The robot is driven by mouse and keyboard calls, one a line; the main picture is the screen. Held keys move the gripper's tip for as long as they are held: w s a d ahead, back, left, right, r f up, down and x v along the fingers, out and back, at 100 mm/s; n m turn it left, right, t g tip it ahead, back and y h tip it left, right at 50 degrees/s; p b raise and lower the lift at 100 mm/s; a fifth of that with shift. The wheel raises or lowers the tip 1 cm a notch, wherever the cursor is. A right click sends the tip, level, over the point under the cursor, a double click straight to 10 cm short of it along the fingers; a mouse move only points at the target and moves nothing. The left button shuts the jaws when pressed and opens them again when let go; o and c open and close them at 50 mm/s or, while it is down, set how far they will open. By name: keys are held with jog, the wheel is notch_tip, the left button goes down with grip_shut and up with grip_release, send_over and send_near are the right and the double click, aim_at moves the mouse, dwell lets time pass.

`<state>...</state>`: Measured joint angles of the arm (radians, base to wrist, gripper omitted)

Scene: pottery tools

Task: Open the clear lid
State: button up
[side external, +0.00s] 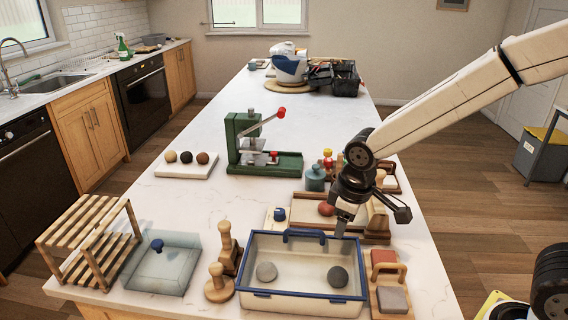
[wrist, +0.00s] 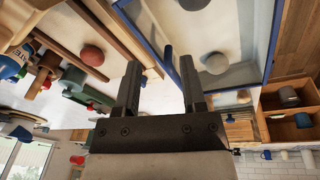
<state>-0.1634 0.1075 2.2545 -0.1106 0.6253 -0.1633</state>
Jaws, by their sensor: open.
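A cream box (side external: 300,305) with a blue rim stands at the near middle of the counter. Two round stones, one beige (side external: 266,271) and one dark grey (side external: 338,277), show inside it; its top appears to be a clear lid framed in blue, lying flat. A blue handle (side external: 305,234) sits on the far edge; it also shows in the wrist view (wrist: 169,54). My gripper (side external: 341,230) is open and empty near that far edge, right of the handle in the side view. In the wrist view my gripper (wrist: 160,64) has the handle beyond and between its fingertips, apparently not touching.
Wooden stamps (side external: 219,284) stand left of the box; a wooden tray (side external: 390,283) is right. A green press (side external: 265,162) stands behind.

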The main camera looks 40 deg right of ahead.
jog(key=s+d+f+m, duration=0.4)
jog(key=s, duration=0.2)
jog(key=shift+s+d+m+t, duration=0.3)
jog(key=shift+s+m, duration=0.05)
jog(key=shift+m, duration=0.05)
jog(key=shift+w, duration=0.15)
grip_shut()
notch_tip(320, 180, up, 4)
jog(key=m+g+y, duration=0.1)
jog(key=m+g, duration=0.1)
jog(key=m, duration=0.3)
send_over(343, 239)
jog(key=shift+f, duration=0.2)
jog(key=w+a+r+m+g+y, duration=0.1)
jog(key=w+a+r+m+g, duration=0.2)
jog(key=w, duration=0.4)
jog(key=shift+w+a+r+m+y, duration=0.15)
jog(key=shift+w+r+m+y, duration=0.35)
jog(key=shift+r, duration=0.6)
